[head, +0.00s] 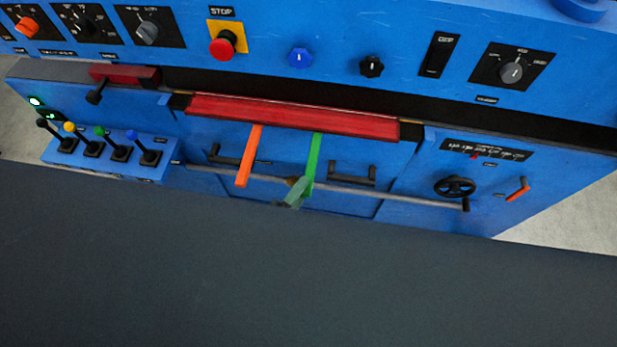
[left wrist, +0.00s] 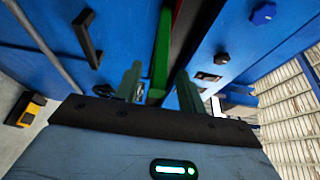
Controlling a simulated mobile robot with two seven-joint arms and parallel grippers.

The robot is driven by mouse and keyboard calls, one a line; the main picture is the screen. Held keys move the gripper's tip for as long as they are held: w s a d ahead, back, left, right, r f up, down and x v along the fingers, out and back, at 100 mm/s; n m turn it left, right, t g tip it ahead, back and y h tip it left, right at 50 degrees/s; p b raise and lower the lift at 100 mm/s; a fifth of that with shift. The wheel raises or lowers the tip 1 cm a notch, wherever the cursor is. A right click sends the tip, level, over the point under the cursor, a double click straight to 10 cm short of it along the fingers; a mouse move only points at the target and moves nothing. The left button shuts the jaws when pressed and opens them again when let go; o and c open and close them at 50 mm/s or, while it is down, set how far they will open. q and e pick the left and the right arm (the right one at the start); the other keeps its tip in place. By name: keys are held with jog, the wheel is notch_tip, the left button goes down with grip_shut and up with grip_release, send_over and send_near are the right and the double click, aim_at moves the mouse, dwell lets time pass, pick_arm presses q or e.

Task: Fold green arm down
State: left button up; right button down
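The green arm (head: 314,155) extends from the red bar on the front of the blue panel, to the right of the orange arm (head: 249,155). My left gripper (head: 297,192) is at its lower end, and one greenish finger overlaps it in the head view. In the left wrist view the two fingers of my left gripper (left wrist: 160,88) stand apart, with the green arm (left wrist: 161,50) showing in the gap between them. Whether either finger touches it I cannot tell. My right gripper is not in view.
The red bar (head: 290,115) runs above the arms. A grey rail (head: 400,197) and black handles (head: 352,175) are close by. Small levers (head: 95,148) stand at the left, a black handwheel (head: 455,187) at the right. A dark grey surface (head: 250,270) fills the lower head view.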

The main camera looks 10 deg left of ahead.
aim_at(313, 160)
pick_arm(q)
jog(key=shift+x, duration=1.95)
jog(key=shift+c, duration=0.3)
grip_shut()
